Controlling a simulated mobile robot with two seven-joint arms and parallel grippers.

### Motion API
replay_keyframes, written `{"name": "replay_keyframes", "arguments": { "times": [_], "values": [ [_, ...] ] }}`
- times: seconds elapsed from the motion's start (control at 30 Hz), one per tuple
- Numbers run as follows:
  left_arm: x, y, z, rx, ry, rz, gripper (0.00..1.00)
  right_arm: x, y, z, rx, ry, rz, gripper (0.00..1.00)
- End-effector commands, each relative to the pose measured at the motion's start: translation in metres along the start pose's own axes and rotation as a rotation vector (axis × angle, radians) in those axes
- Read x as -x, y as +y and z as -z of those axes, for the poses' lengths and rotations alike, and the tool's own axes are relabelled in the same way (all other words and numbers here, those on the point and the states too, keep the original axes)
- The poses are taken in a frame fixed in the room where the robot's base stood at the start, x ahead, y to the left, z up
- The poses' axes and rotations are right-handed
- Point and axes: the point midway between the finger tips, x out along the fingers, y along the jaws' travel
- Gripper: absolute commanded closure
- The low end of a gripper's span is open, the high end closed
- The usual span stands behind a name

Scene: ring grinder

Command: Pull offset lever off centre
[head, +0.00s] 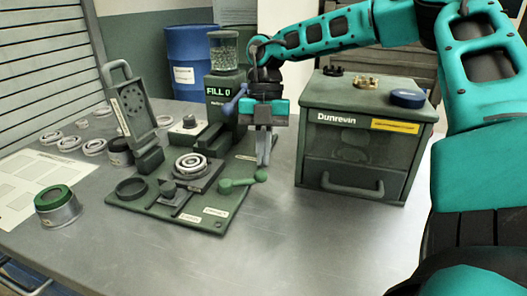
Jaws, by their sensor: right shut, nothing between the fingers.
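A short green lever (242,182) with rounded ends lies along the right edge of the dark green base plate (218,222). I take it to be the offset lever, but its label is not readable. My right gripper (263,163) points straight down over the lever's right end, with its fingers together and nothing between them. The fingertips are just above or beside that end; I cannot tell whether they touch. A round ringed part (190,164) sits on the machine left of the lever. My left gripper is out of view.
The grinder tower (222,90) with its "FILL 0" display stands behind the plate. A green Dunrevin drawer cabinet (350,155) stands close on the right. A green-lidded tin (58,206) and several rings are at left. The front table is clear.

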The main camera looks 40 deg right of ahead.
Motion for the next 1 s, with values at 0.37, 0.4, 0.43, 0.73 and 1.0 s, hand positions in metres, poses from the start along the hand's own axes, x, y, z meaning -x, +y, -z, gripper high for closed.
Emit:
{"name": "replay_keyframes", "arguments": {
  "times": [0.37,0.4,0.43,0.73,1.0],
  "values": [
    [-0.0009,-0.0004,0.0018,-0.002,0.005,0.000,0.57,-0.0006,-0.0028,0.0034,-0.042,-0.001,-0.013,1.00],
    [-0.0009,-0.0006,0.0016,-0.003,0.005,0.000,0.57,-0.0008,-0.0037,0.0049,-0.064,-0.002,-0.021,1.00],
    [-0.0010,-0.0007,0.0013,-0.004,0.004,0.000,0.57,-0.0014,-0.0048,0.0061,-0.079,-0.001,-0.025,1.00],
    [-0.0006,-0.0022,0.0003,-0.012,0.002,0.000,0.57,-0.0032,-0.0073,0.0095,-0.132,0.002,-0.040,1.00],
    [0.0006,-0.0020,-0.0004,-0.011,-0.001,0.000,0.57,0.0016,-0.0072,0.0093,-0.132,0.000,-0.041,1.00]
  ]
}}
